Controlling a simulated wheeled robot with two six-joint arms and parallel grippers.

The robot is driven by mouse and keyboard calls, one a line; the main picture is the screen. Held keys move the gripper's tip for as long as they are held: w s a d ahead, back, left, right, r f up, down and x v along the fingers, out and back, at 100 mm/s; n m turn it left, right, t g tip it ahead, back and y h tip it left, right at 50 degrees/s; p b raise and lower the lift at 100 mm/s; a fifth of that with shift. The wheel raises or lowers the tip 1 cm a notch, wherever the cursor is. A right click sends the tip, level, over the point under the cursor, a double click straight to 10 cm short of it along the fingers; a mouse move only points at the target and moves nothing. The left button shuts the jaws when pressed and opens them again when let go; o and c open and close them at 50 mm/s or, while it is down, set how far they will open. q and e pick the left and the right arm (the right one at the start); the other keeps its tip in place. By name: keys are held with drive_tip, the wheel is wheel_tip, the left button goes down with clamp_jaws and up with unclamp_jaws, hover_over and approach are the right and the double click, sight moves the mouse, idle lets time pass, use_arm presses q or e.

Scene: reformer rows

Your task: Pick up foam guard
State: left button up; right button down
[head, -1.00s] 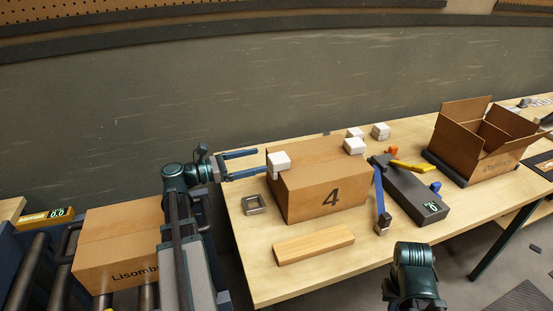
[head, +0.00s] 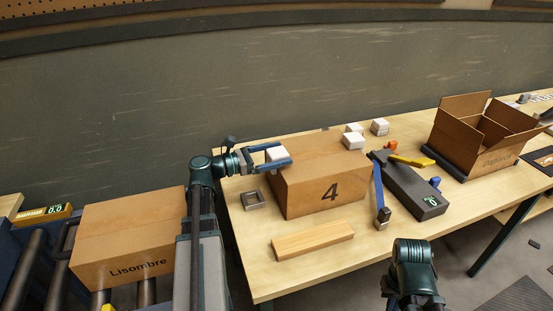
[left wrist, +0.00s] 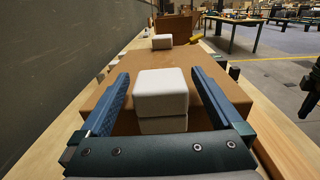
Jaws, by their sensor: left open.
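A white foam guard (head: 277,154) sits on the left corner of the closed cardboard box (head: 325,190) marked 4. My left gripper (head: 284,154) is open, with one finger on each side of this guard. In the left wrist view the guard (left wrist: 161,92) stands between the two blue fingers, with visible gaps on both sides. A second foam guard (head: 353,141) sits at the box's far right corner and also shows ahead in the left wrist view (left wrist: 161,41). Two more white pieces (head: 380,126) lie behind the box. My right gripper is not visible; only part of that arm shows.
A square metal ring (head: 253,200) and a wooden block (head: 312,240) lie on the table. A dark scale (head: 415,193), a blue-handled tool (head: 379,190) and an open carton (head: 483,140) stand to the right. Another box (head: 125,240) rests on rollers at left.

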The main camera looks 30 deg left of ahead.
use_arm(q)
drive_tip(key=c, duration=1.3)
drive_tip(key=shift+r, duration=0.15)
drive_tip(key=shift+c, duration=0.2)
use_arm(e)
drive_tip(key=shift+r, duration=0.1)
